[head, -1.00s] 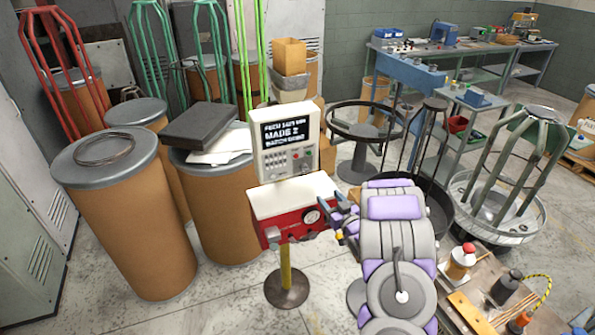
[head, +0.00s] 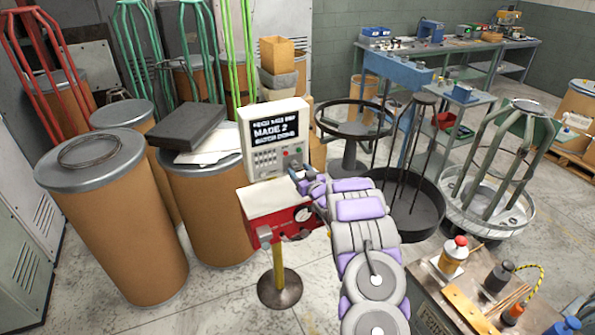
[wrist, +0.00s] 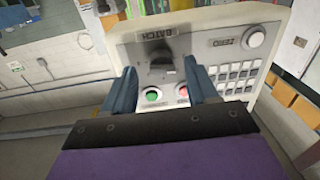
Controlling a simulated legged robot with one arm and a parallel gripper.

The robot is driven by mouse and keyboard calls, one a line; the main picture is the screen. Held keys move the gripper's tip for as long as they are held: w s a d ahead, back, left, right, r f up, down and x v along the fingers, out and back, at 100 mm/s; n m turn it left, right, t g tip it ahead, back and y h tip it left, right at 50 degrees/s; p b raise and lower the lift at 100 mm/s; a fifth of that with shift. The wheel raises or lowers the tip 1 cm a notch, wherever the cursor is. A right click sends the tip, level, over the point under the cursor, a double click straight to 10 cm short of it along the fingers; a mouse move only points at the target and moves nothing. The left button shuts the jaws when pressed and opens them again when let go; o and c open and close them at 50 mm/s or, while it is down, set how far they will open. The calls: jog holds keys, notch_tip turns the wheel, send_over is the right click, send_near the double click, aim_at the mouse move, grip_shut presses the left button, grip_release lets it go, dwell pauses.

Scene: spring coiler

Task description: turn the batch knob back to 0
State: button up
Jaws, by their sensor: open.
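The control box (head: 262,160) stands on a red and white unit on a yellow post; its screen (head: 275,131) shows MADE 2 and what looks like BATCH DONE. In the wrist view the panel appears inverted. The dark batch knob (wrist: 158,60) sits beside the BATCH label, between and just beyond my open fingers. My gripper (wrist: 162,82) is empty. In the head view my gripper (head: 299,180) is at the panel's lower right and hides the knob there. The knob's exact setting is not readable.
A green button (wrist: 152,96) and a red button (wrist: 182,91) sit close to the fingers. A gauge (head: 303,213) is below my gripper; brown drums (head: 115,230) stand at left.

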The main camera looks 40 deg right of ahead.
jog(key=shift+w+d+r, duration=0.1)
jog(key=shift+w, duration=0.8)
jog(key=c, duration=1)
jog(key=shift+n+b, duration=0.4)
jog(key=shift+n, duration=0.6)
jog(key=o, duration=1)
jog(key=shift+d, duration=0.15)
jog(key=s+a+p, duration=0.2)
jog(key=s+a, duration=0.1)
jog(key=s, duration=1.4)
